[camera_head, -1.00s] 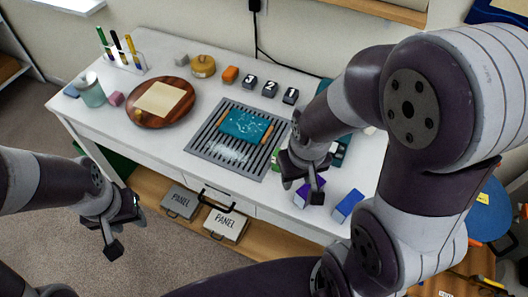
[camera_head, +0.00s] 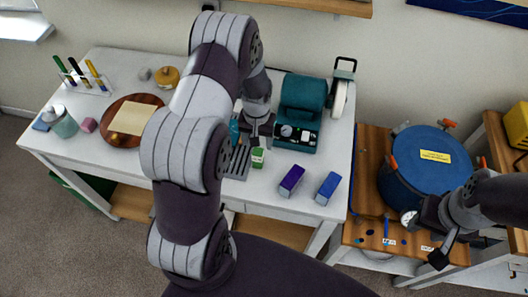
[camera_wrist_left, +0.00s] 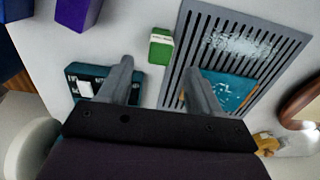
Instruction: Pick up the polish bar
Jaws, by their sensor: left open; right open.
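A small green bar with a pale label (camera_head: 258,158) stands on the white table beside the slotted grate; the left wrist view shows it too (camera_wrist_left: 160,46). A purple bar (camera_head: 291,181) and a blue bar (camera_head: 327,188) stand to its right. I cannot tell by label which one is the polish bar. My left gripper (camera_head: 260,137) is close above the table, just behind the green bar. In the left wrist view its fingers (camera_wrist_left: 157,70) are apart with nothing between them, the green bar beyond the tips. My right gripper (camera_head: 444,240) is open and empty, far right near the blue pot.
The grate (camera_wrist_left: 243,60) holds a teal piece (camera_wrist_left: 232,92). A teal machine (camera_head: 303,97) stands right behind the left gripper. A blue pot (camera_head: 425,160) stands on a wooden side table. A wooden plate (camera_head: 115,138) is at the left. The table front right is clear around the bars.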

